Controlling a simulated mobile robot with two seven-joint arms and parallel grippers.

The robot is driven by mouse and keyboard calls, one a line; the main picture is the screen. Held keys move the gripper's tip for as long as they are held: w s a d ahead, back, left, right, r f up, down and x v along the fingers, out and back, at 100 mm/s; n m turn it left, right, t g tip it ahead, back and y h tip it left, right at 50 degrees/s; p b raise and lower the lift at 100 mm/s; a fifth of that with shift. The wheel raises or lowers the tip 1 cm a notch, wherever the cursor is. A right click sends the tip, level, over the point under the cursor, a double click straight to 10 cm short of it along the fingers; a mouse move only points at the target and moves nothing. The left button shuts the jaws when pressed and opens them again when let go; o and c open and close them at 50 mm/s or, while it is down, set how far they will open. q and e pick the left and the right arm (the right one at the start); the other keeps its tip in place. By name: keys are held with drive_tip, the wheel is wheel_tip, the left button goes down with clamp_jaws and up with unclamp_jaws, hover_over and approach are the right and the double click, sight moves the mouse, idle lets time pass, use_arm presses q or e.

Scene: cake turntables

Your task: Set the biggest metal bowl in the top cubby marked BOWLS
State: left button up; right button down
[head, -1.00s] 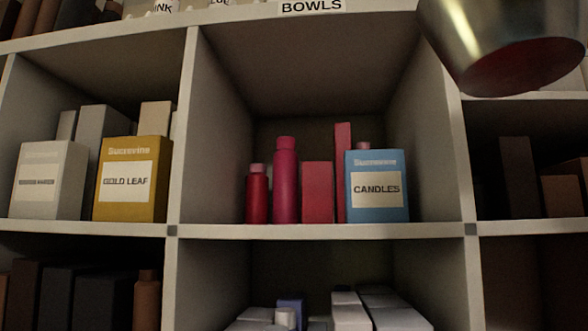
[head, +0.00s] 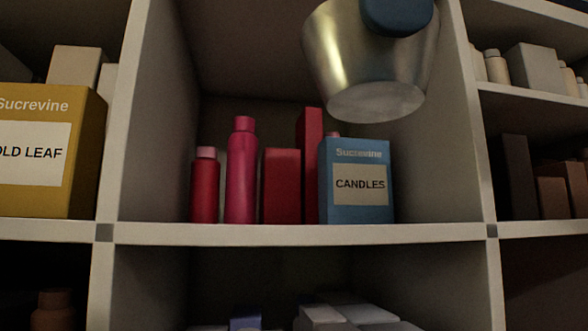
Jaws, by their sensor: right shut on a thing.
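A shiny metal bowl (head: 350,70) hangs at the top of the head view, upright, with its flat grey base showing from below. My right gripper (head: 398,14) shows as a dark blue rounded finger against the bowl's outer wall and is shut on the bowl. The bowl's rim and the rest of the gripper are cut off or hidden. The bowl is in front of the cubby holding red goods and a CANDLES box. The top cubby marked BOWLS is out of view. My left gripper is not in view.
The shelf board (head: 300,234) below carries a blue CANDLES box (head: 350,205), red bottles (head: 241,175) and red boxes (head: 281,187). A gold box (head: 40,110) stands in the left cubby. Upright dividers (head: 125,120) flank the middle cubby. Boxes fill the right cubbies.

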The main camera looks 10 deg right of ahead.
drive_tip(key=w+f+p, duration=0.1)
drive_tip(key=w+p, duration=0.1)
drive_tip(key=w, duration=0.4)
drive_tip(key=w+p, duration=0.2)
drive_tip(key=w, duration=0.4)
drive_tip(key=w+f+p, duration=0.1)
drive_tip(key=w, duration=0.5)
drive_tip(key=shift+w+d+f+p, duration=0.1)
drive_tip(key=shift+w+f+p, duration=0.1)
drive_tip(key=shift+f+p, duration=0.2)
drive_tip(key=shift+s+f, duration=0.2)
drive_tip(key=shift+f, duration=0.4)
wheel_tip(320, 180, down, 2)
drive_tip(key=shift+f+p, duration=0.15)
drive_tip(key=shift+p, duration=0.35)
drive_tip(key=shift+w+f+p, duration=0.2)
drive_tip(key=shift+w+p, duration=0.05)
drive_tip(key=shift+p, duration=0.05)
drive_tip(key=shift+w+f, duration=0.1)
drive_tip(key=shift+f, duration=0.2)
drive_tip(key=c, duration=1.3)
unclamp_jaws()
